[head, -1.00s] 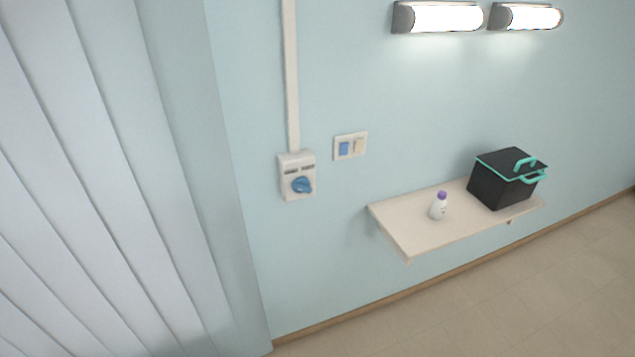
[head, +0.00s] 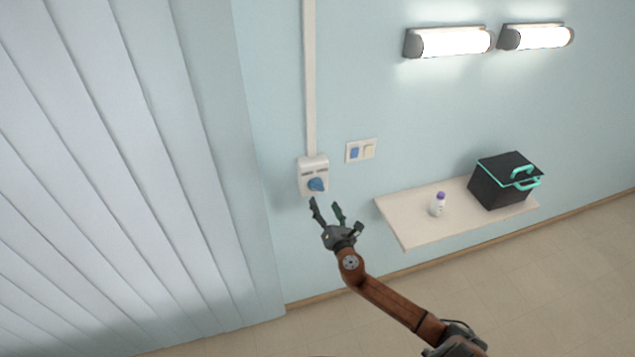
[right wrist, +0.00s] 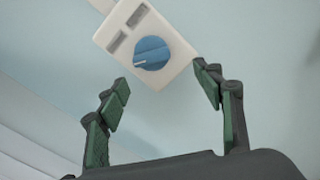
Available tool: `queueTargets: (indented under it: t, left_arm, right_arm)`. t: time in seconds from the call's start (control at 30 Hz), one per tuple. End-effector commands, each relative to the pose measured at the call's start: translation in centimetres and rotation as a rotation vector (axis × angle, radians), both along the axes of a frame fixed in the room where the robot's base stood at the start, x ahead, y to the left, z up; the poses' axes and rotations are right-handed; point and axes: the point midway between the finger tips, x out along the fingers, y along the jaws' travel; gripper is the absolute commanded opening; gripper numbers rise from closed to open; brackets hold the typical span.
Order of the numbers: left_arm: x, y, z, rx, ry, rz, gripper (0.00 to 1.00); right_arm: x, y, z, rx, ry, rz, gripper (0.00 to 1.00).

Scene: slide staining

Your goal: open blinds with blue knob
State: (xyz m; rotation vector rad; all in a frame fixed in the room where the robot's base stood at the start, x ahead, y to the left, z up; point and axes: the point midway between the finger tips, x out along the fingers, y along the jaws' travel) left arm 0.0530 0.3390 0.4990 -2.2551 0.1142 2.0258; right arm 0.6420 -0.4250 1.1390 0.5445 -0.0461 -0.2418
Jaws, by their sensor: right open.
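The blue knob (head: 317,184) sits on a white control box (head: 313,165) on the wall, right of the blinds. In the right wrist view the knob (right wrist: 152,54) shows a white pointer line, on the box (right wrist: 125,25) with two grey label slots. My right gripper (head: 327,207) is open and empty, just below the knob in the head view. In the right wrist view its green-padded fingers (right wrist: 162,88) are spread, with the knob ahead between and beyond their tips, apparently not touched. The blinds (head: 110,150) hang closed at the left. My left gripper is not in view.
A wall switch plate (head: 361,151) is right of the box. A shelf (head: 408,228) holds a white bottle with a purple cap (head: 438,205) and a black box with teal handles (head: 500,185). Two lit lamps (head: 450,42) are above. A white conduit (head: 309,80) runs up from the control box.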

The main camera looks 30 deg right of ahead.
Motion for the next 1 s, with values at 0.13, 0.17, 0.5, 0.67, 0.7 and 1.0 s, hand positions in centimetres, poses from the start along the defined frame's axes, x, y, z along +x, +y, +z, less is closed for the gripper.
queueTargets:
  t: [0.13, 0.17, 0.5, 0.67, 0.7, 1.0]
  left_arm:
    - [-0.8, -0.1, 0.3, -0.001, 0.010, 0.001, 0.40]
    - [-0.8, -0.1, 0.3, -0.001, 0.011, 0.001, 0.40]
    - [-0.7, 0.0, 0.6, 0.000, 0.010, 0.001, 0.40]
    - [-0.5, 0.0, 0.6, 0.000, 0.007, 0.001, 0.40]
    - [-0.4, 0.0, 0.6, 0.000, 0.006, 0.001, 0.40]
    - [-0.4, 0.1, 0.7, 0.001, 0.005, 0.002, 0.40]
  right_arm:
    - [0.9, 0.2, 1.5, -0.031, -0.018, 0.007, 0.61]
    - [1.3, 0.1, 1.5, -0.032, -0.018, 0.007, 0.61]
    - [6.3, -1.1, 1.3, -0.029, -0.016, 0.007, 0.61]
    - [7.4, -1.4, 1.2, -0.026, -0.015, 0.006, 0.61]
    - [7.6, -1.5, 1.2, -0.026, -0.015, 0.006, 0.61]
    - [7.7, -1.5, 1.2, -0.025, -0.015, 0.007, 0.59]
